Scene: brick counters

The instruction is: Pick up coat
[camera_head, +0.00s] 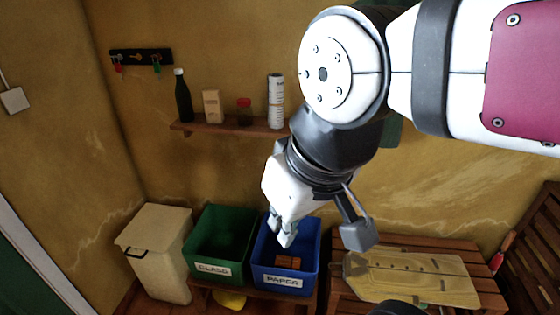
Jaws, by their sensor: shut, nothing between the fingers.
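My gripper (285,238) is shut and empty. It hangs pointing down in front of or above the blue bin labelled PAPER (282,282); I cannot tell the exact height. I see nothing that is clearly a coat. A dark green patch (392,134) shows on the wall behind my arm, mostly hidden by it. I cannot tell whether it is the coat.
A green GLASS bin (213,270) and a beige lidded bin (158,248) stand left of the blue bin. A wall shelf (228,126) holds a bottle and containers. A wooden chair (535,240) stands right.

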